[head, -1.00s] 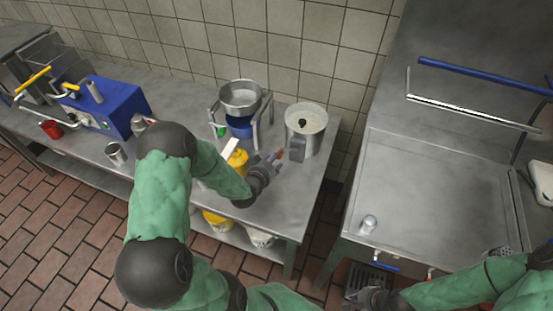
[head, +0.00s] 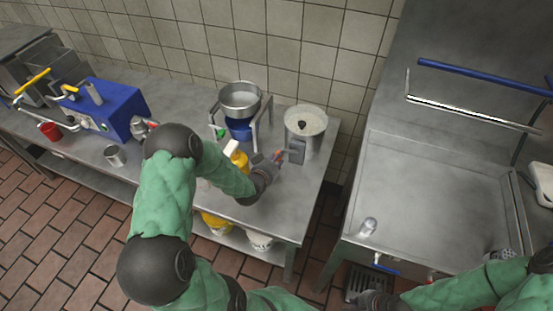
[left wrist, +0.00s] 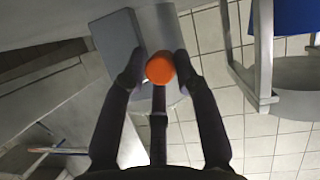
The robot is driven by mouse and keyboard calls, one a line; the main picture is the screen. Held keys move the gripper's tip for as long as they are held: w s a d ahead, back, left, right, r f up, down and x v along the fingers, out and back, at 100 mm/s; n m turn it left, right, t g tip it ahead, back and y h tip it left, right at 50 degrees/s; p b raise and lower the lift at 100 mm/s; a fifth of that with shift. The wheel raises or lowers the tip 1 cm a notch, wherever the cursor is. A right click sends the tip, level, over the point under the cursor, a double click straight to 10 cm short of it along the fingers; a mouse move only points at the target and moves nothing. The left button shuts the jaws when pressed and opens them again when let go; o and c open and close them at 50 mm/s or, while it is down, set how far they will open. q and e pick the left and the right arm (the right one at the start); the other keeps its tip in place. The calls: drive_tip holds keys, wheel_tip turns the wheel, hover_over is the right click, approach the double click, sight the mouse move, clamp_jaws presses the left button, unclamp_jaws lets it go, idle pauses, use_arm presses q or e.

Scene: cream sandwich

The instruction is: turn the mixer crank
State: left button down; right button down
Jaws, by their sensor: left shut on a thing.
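The mixer (head: 305,122) is a round metal pot with a grey box on its front side, near the right end of the steel table. Pale, speckled contents and a small dark piece show in its top. Its crank ends in an orange-red knob (left wrist: 160,67), which shows small in the head view (head: 278,155). My left gripper (left wrist: 158,72) is shut on the crank handle, with one finger on each side of the knob, beside the grey box. My right gripper (head: 368,300) is low at the bottom edge, away from the mixer; its fingers are too unclear to read.
A metal bowl on a stand (head: 240,100) with a blue container below is left of the mixer. A yellow bottle (head: 238,158) stands close to my left forearm. A blue machine (head: 108,108) is at the left. A steel counter (head: 430,195) with a small shaker lies right, across a gap.

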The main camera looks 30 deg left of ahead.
sight(280, 159)
use_arm(q)
drive_tip(key=shift+a+r, duration=0.1)
drive_tip(key=shift+a, duration=0.05)
drive_tip(key=shift+r+m+y, duration=0.5)
drive_tip(key=shift+r+m, duration=0.1)
drive_tip(key=shift+m, duration=0.1)
drive_tip(key=shift+w+d+r+m+y+p, duration=0.1)
drive_tip(key=shift+d+r+m+y+p, duration=0.2)
drive_tip(key=shift+r+m+y, duration=0.65)
drive_tip(key=shift+w+d+r+m+y+p, duration=0.1)
drive_tip(key=shift+r+m+y+p, duration=0.4)
drive_tip(key=shift+m, duration=0.7)
drive_tip(key=shift+w+d+r+m+y+p, duration=0.1)
drive_tip(key=shift+d+r+m+y+p, duration=0.1)
drive_tip(key=shift+r+m+y, duration=0.8)
drive_tip(key=c, duration=1)
unclamp_jaws()
drive_tip(key=shift+s+f, duration=0.1)
drive_tip(key=shift+f, duration=0.05)
drive_tip(key=shift+d, duration=0.1)
